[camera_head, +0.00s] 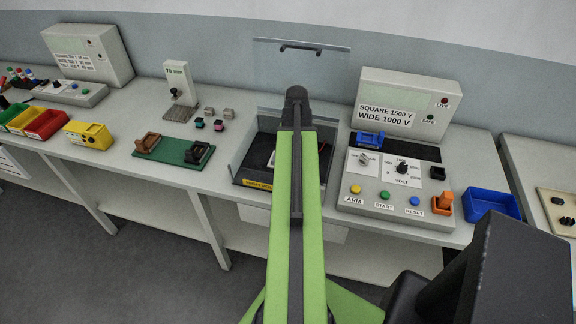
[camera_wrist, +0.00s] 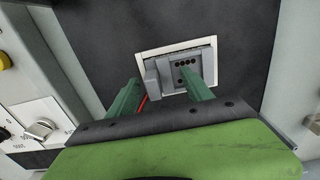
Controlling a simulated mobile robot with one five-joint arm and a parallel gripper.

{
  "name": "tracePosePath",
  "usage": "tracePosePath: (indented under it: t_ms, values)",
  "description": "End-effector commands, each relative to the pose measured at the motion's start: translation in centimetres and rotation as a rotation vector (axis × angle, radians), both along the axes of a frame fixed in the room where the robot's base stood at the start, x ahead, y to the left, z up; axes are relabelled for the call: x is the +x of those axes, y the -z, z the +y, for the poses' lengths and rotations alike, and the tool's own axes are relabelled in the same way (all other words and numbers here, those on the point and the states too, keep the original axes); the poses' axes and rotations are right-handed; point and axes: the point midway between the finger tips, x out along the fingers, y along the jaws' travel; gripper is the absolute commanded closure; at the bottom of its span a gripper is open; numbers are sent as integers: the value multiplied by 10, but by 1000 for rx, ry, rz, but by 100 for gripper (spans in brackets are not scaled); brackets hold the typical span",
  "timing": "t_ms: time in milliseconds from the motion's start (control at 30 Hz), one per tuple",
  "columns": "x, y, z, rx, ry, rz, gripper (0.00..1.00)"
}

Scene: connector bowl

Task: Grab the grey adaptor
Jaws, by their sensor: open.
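The grey adaptor (camera_wrist: 192,66) shows in the wrist view as a blocky grey piece with several dark holes, sitting on a white square plate (camera_wrist: 146,57) in a dark bay. My gripper (camera_wrist: 160,78) is open, its two green fingers pointing at the adaptor. The left finger is by its left side, and the right finger overlaps its lower front in the picture. I cannot tell whether either finger touches it. A red wire shows between the fingers. In the head view my arm covers the gripper and most of the bay (camera_head: 248,168); the adaptor is not clearly visible there.
A control panel (camera_head: 375,203) with a knob and buttons stands right of the bay. A raised clear cover (camera_head: 300,62) is behind it. Left are a green board (camera_head: 172,152) with connectors, small blocks and a yellow bin (camera_head: 88,136). A blue bin (camera_head: 490,203) is at right.

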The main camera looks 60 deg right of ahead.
Motion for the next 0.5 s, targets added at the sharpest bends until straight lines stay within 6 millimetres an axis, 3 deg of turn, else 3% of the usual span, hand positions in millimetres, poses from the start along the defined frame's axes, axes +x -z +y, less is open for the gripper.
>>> tracePosePath:
  t_ms: [100,500]
  values:
    - [0,-2,0,0,0,0,44]
    - [0,-2,0,0,-1,0,96]
